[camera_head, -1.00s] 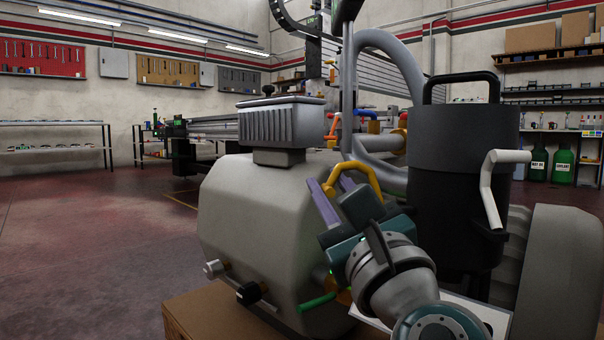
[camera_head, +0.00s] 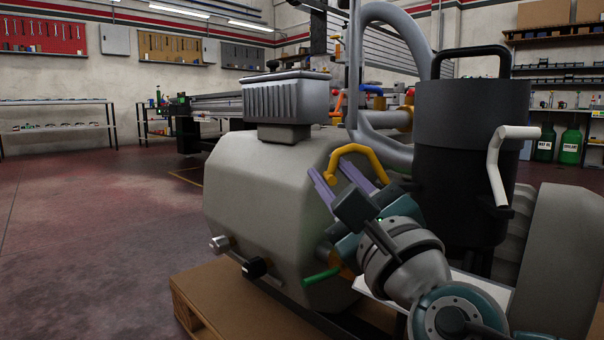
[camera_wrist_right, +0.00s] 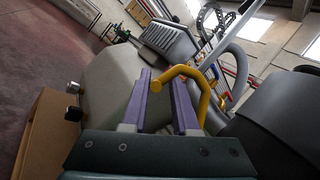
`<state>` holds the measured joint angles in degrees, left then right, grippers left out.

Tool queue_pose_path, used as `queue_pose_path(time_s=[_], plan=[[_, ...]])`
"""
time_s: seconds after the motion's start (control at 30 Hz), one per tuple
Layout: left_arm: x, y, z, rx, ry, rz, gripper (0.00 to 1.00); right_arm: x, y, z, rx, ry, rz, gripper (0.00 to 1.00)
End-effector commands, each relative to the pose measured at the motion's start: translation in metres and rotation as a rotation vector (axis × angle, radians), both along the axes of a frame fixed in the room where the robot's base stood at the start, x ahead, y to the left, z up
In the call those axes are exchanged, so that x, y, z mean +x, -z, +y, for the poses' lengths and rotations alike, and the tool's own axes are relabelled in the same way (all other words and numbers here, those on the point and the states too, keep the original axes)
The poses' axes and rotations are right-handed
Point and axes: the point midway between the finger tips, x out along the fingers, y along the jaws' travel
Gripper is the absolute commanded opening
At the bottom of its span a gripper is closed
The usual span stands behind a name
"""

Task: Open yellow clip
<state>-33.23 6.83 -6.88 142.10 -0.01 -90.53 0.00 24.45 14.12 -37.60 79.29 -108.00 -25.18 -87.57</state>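The yellow clip (camera_head: 364,153) is a bent yellow bar on the near side of the grey machine, left of the black canister. It also shows in the right wrist view (camera_wrist_right: 190,72), where its rounded end lies across the gap between my purple fingers. My right gripper (camera_head: 328,167) points up at the clip, with its two fingers apart. In the wrist view the fingers (camera_wrist_right: 160,77) show a clear gap, and I cannot tell whether either touches the clip. My left gripper is not in view.
The large grey tank (camera_head: 265,195) with a ribbed box (camera_head: 286,98) stands left of the gripper. A black canister (camera_head: 460,150) with a pale handle (camera_head: 497,165) is close on the right. The machine rests on a wooden pallet (camera_head: 215,300). Open floor (camera_head: 90,220) lies left.

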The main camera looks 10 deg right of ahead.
Motion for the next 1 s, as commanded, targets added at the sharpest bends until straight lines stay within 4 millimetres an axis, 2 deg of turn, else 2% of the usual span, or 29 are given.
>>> queue_pose_path(time_s=[0.03, 0.23, 0.57, 1.0], plan=[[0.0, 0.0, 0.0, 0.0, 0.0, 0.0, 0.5, 0.0, -0.002, 0.002, 0.001, -0.003, -0.004, 0.33], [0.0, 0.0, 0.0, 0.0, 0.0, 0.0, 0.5, 0.0, -0.001, 0.001, 0.001, -0.003, -0.001, 0.55], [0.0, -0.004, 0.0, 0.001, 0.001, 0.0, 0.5, -0.006, 0.001, -0.001, 0.001, -0.001, 0.003, 0.55], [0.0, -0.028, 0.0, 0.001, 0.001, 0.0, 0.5, -0.08, 0.026, -0.018, 0.001, -0.003, 0.004, 0.55]])
